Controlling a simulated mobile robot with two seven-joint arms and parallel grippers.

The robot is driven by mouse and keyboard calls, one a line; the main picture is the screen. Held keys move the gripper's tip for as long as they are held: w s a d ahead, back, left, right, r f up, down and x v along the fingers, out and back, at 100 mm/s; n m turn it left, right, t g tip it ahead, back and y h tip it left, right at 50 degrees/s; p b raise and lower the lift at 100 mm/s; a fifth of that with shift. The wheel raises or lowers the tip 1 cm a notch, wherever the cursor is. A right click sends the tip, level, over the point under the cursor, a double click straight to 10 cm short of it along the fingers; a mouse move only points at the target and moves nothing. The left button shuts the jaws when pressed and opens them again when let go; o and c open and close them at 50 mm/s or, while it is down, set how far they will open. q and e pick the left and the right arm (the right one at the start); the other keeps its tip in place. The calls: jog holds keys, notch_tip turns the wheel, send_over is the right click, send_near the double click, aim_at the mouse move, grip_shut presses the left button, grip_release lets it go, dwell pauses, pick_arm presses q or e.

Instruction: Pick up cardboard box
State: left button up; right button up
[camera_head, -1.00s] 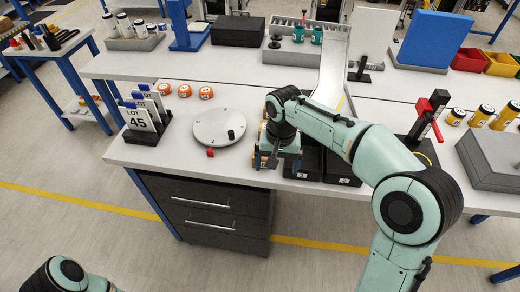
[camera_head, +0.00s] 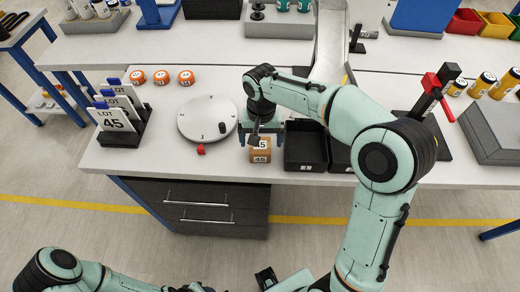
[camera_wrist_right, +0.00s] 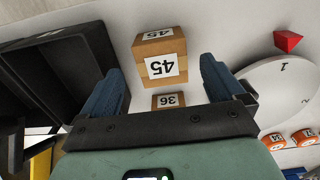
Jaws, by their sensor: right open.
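A brown cardboard box with white "45" labels (camera_head: 260,156) stands at the table's front edge, left of the black bins. It also shows in the right wrist view (camera_wrist_right: 160,56), ahead of the fingers. A second box labelled "36" (camera_wrist_right: 168,101) shows there nearer the gripper, partly hidden by its body. My right gripper (camera_head: 262,135) points down above the boxes; its blue fingers (camera_wrist_right: 158,88) are open, apart, with nothing clearly gripped. My left arm crosses the bottom edge of the head view; its jaws do not show clearly.
Black bins (camera_head: 305,148) stand close right of the box. A round grey turntable (camera_head: 195,125) with a red pointer (camera_head: 201,149) lies to the left. Lot cards (camera_head: 118,115) and orange rolls (camera_head: 160,77) are farther left. A red-handled clamp (camera_head: 437,95) stands at right.

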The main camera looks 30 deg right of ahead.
aim_at(260, 145)
jog(key=shift+w+f, duration=0.2)
jog(key=shift+f, duration=2.5)
jog(key=c, duration=1.1)
